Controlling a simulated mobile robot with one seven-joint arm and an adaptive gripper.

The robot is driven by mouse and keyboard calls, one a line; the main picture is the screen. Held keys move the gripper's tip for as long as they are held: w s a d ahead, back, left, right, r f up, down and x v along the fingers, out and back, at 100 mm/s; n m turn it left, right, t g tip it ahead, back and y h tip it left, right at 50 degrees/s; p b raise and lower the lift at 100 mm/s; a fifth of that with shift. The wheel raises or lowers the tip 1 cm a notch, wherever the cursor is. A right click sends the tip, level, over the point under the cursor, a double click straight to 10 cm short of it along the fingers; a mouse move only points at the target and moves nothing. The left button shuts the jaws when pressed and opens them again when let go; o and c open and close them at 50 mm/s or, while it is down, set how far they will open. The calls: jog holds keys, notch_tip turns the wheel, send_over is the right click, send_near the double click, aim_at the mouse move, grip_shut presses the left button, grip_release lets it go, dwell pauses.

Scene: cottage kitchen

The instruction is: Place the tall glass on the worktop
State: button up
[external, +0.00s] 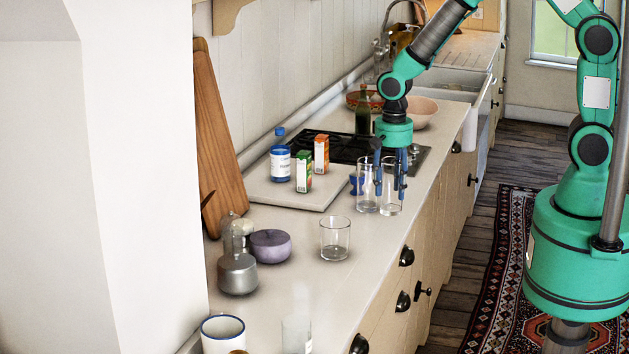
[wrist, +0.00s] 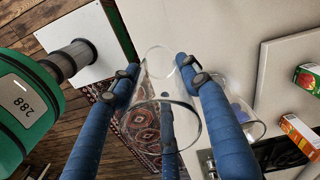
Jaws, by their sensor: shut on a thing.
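A tall clear glass (external: 391,200) is between the fingers of my gripper (external: 390,190), near the worktop's front edge. My gripper points down and is shut on this glass. In the wrist view the held glass (wrist: 165,100) lies between the blue fingers of the gripper (wrist: 160,68), its wide rim toward the camera. A second tall glass (external: 366,188) stands just left of it on the worktop (external: 300,225); it shows partly behind a finger in the wrist view (wrist: 245,122). I cannot tell whether the held glass's base touches the worktop.
A pale board (external: 285,192) carries a blue-labelled bottle (external: 280,163) and two small cartons (external: 304,171). A short glass (external: 335,239), purple pot (external: 270,246) and grey jar (external: 237,273) stand nearer. A hob (external: 340,147) lies behind. Worktop between short glass and tall glasses is clear.

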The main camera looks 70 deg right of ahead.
jog(key=s+d+m, duration=0.3)
jog(key=s+d, duration=0.1)
jog(key=d, duration=0.7)
jog(key=s+d+m, duration=0.4)
jog(key=d, duration=0.7)
jog(key=shift+s+d+p, duration=0.25)
jog(key=shift+s+p, duration=0.05)
jog(key=shift+p, duration=0.15)
jog(key=w+d, duration=0.3)
jog(key=w, duration=0.4)
jog(key=w+d+f, duration=0.1)
jog(key=w+d, duration=0.2)
jog(key=w, duration=0.4)
jog(key=shift+w+d+f, duration=0.25)
jog(key=shift+d, duration=0.15)
jog(key=shift+f, duration=1.7)
jog(key=shift+f, duration=0.2)
